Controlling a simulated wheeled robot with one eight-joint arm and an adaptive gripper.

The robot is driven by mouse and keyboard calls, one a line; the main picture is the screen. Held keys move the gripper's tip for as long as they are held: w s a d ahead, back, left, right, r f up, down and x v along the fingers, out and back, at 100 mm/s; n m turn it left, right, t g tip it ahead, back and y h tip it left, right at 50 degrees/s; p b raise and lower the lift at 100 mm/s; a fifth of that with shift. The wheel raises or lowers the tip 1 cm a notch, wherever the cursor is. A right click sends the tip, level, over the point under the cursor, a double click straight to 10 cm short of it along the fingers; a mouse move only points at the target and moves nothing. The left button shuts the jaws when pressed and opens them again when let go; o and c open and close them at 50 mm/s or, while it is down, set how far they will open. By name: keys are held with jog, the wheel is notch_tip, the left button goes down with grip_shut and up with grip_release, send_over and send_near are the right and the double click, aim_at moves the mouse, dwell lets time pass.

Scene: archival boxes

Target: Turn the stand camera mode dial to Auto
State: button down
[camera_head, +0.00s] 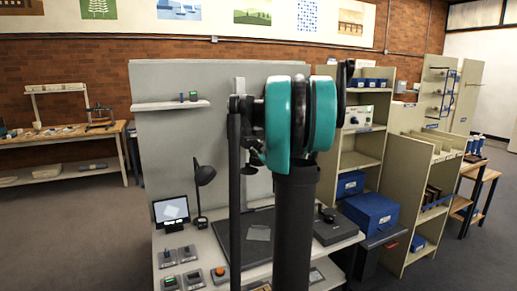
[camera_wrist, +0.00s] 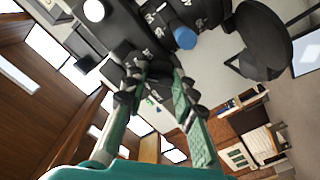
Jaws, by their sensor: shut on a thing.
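In the wrist view, the stand camera is the dark body (camera_wrist: 118,38) at the top, upside down or steeply tilted in this picture. My gripper (camera_wrist: 153,76) has both teal fingers drawn together, with dark tips on a small dark dial-like part (camera_wrist: 137,60) of it. The fingertips hide much of that part, and its pointer cannot be read. White marks show on neighbouring dark parts, too small to read. In the head view, my arm covers most of the camera and gripper; the copy stand's grey column (camera_head: 239,84) shows above.
A desk lamp (camera_head: 204,174) and a small monitor (camera_head: 171,211) stand left on the bench. A dark baseboard (camera_head: 228,222) lies below the camera. Blue boxes (camera_head: 371,210) and shelving (camera_head: 360,155) stand to the right. A blue-ended cylinder (camera_wrist: 185,38) is close to the fingers.

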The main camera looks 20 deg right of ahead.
jog(key=n, duration=1.9)
jog(key=shift+n, duration=0.4)
dwell(0.4)
jog(key=c, duration=1.2)
grip_release()
jog(key=s, duration=1.2)
jog(key=shift+d, duration=0.2)
